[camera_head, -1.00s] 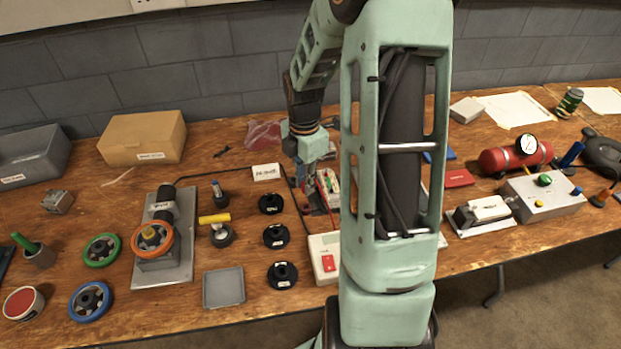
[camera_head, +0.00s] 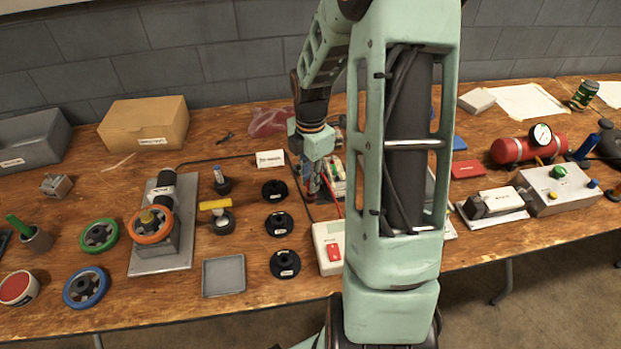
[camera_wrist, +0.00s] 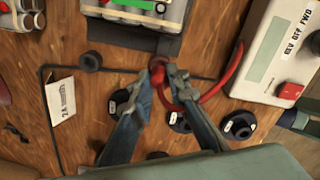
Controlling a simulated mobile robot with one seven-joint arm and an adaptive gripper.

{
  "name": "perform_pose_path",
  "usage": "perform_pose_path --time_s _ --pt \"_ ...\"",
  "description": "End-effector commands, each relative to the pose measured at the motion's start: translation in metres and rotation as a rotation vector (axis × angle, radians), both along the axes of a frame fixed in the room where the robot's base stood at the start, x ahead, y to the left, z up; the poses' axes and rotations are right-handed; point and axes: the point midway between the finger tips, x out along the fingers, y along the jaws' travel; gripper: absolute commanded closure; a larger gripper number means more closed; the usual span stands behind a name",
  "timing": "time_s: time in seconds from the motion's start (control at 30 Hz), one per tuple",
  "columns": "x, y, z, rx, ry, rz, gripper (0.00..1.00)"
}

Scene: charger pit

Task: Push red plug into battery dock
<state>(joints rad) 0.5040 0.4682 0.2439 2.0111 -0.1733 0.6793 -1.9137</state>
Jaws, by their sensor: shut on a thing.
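The red plug (camera_wrist: 157,72) is between the fingertips of my gripper (camera_wrist: 160,82) in the wrist view, and the gripper is shut on it. A red cable (camera_wrist: 222,85) curves from the plug toward the white charger box (camera_wrist: 268,50). The battery dock (camera_wrist: 130,39), dark with a pale battery pack carrying a green strip, lies just beyond the plug. The plug is close to the dock's near edge; I cannot tell whether they touch. In the head view my gripper (camera_head: 315,188) is low beside the battery pack (camera_head: 337,178), and the plug is mostly hidden.
Several black round holders (camera_head: 276,222) stand left of my gripper, near a white label card (camera_head: 270,158) and grey tray (camera_head: 223,275). My arm hides part of the table on the right.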

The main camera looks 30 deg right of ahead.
Motion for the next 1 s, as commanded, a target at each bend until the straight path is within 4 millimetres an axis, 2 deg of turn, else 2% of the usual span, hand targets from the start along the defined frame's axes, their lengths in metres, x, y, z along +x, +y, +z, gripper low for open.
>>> perform_pose_path --time_s 0.47,1.0 --pt "0.000 0.000 0.000 0.000 0.000 0.000 1.00" --pt "0.000 0.000 -0.011 0.000 0.000 0.000 1.00"
